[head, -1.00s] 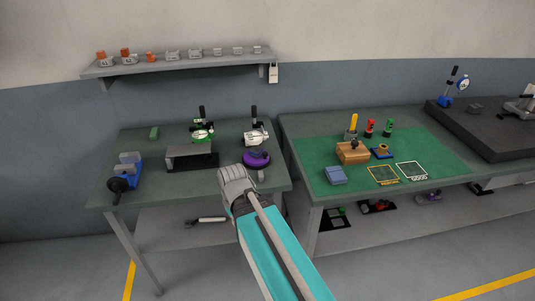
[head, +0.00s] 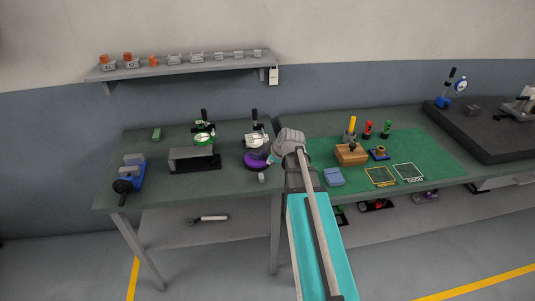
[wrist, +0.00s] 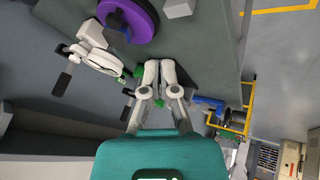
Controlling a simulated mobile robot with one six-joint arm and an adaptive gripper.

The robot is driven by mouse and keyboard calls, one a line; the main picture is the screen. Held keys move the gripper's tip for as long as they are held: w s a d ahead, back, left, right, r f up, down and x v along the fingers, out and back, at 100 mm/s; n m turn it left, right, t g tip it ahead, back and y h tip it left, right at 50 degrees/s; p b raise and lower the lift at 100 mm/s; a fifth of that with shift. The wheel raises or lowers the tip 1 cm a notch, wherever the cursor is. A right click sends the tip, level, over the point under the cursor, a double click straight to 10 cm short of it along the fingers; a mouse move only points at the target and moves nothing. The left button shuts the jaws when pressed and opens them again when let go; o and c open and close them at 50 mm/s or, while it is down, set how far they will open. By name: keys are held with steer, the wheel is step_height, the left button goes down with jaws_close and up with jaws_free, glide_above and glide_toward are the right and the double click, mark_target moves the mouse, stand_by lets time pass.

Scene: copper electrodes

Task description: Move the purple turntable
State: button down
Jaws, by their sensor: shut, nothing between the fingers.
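The purple turntable (head: 255,160) is a round purple disc on a dark base, on the left workbench near its right end. It shows at the top of the wrist view (wrist: 128,15), partly cut off by the frame edge. My gripper (wrist: 160,63) is shut, its two grey fingers together with nothing between them. In the wrist view the fingertips lie below and right of the turntable, with visible space between. In the head view my wrist is just right of the turntable, and the fingertips are hard to make out.
A white gauge stand (head: 256,138) stands right behind the turntable, and a small grey block (head: 262,178) is in front. The bench's (head: 225,190) front middle is clear.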

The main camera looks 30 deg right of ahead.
mark_target(266, 157)
steer(key=shift+w+d+r+n+t, duration=0.2)
steer(key=shift+d+r, duration=0.05)
steer(key=shift+d, duration=0.35)
steer(key=shift+w+d+r+n+t, duration=0.2)
steer(key=shift+d+r, duration=0.05)
steer(key=shift+d, duration=0.35)
steer(key=shift+w+f, duration=0.1)
steer(key=shift+f, duration=0.05)
steer(key=b+x, duration=0.8)
steer(key=x, duration=0.2)
steer(key=shift+f, duration=0.1)
steer(key=shift+w+d+r, duration=0.15)
steer(key=shift+w+d, duration=0.4)
steer(key=shift+w, duration=0.2)
steer(key=shift+w+d+r, duration=0.1)
steer(key=shift+w+d, duration=0.45)
steer(key=shift+w, duration=0.25)
steer(key=shift+a, duration=0.1)
